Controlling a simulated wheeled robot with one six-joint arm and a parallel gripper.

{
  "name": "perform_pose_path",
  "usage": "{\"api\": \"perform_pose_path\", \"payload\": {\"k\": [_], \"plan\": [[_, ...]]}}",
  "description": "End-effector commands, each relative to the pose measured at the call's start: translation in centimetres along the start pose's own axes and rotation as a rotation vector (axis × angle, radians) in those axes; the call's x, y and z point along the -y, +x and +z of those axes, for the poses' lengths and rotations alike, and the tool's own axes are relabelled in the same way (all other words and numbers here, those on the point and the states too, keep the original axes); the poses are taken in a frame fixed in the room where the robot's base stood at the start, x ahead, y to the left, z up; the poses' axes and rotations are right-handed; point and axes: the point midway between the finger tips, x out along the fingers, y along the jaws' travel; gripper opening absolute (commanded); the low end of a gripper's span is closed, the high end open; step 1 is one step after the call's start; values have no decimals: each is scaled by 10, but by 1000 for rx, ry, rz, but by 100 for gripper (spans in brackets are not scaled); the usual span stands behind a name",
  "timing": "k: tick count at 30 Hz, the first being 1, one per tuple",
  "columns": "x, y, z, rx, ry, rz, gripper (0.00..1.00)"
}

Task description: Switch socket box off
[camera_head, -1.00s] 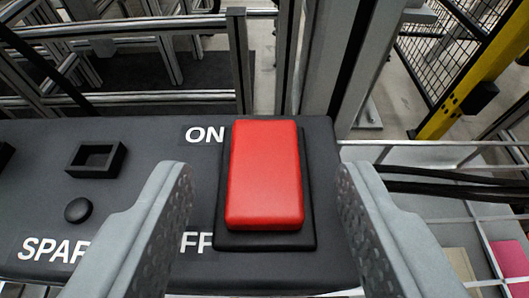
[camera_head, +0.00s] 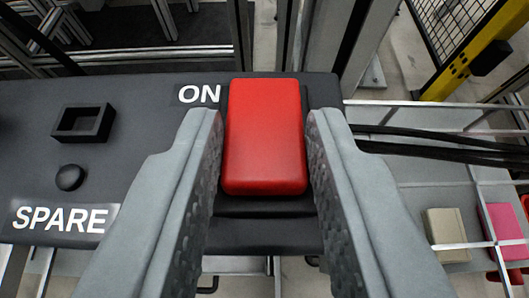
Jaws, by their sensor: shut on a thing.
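The socket box (camera_head: 135,130) is a dark grey panel with white lettering. Its red rectangular switch (camera_head: 265,140) sits on a black base plate, with the upper end of the red block beside the ON label (camera_head: 199,94). My gripper (camera_head: 264,118) has one finger on each side of the red switch and is shut on it. The fingers cover the lower left and right of the base plate. The OFF label is hidden behind the left finger.
The panel also carries a square black frame (camera_head: 83,123), a round black knob (camera_head: 69,177) and a SPARE label (camera_head: 65,219). Black cables (camera_head: 440,147) run off to the right, above a divided tray with a beige block (camera_head: 446,233) and a pink block (camera_head: 503,231).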

Motion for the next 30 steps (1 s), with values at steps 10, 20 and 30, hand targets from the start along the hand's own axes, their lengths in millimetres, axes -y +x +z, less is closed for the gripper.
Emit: {"api": "perform_pose_path", "payload": {"k": [10, 20, 30], "plan": [[0, 1, -4, 127, 1, 0, 4], [0, 1, -4, 135, 1, 0, 4], [0, 1, -4, 133, 0, 0, 49]]}}
